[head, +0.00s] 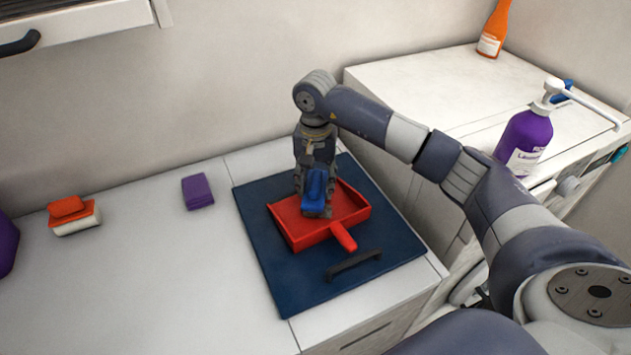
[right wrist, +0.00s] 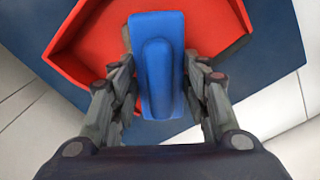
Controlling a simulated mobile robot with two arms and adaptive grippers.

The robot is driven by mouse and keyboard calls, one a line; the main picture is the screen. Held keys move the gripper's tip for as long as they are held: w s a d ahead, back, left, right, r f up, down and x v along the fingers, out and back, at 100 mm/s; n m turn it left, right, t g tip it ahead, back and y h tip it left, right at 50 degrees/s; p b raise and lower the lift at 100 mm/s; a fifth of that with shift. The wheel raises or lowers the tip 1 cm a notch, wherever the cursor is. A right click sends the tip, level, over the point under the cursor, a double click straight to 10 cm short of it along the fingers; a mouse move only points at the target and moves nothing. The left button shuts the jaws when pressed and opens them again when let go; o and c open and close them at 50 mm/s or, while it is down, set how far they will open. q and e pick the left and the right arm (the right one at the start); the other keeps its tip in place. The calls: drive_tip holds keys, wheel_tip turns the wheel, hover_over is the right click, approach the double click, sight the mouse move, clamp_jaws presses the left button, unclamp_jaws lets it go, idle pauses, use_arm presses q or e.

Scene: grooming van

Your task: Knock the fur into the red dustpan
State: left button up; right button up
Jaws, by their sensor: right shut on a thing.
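The red dustpan (head: 292,228) lies on a dark blue mat, its handle (head: 343,237) pointing toward the front. My right gripper (head: 315,192) points down over the dustpan and is shut on a blue block-like tool with a raised grip (head: 317,184). In the right wrist view the blue tool (right wrist: 156,60) sits between both fingers, with the red dustpan (right wrist: 88,45) below it. The underside of the tool is hidden. I cannot make out any fur in either view. My left gripper is out of view.
The dark blue mat (head: 268,262) covers the right end of the white counter, with a black bar handle (head: 354,264) near its front. A purple pump bottle (head: 524,140) stands right.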

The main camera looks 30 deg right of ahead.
drive_tip(key=shift+r+p, duration=1.35)
drive_tip(key=shift+r, duration=1.55)
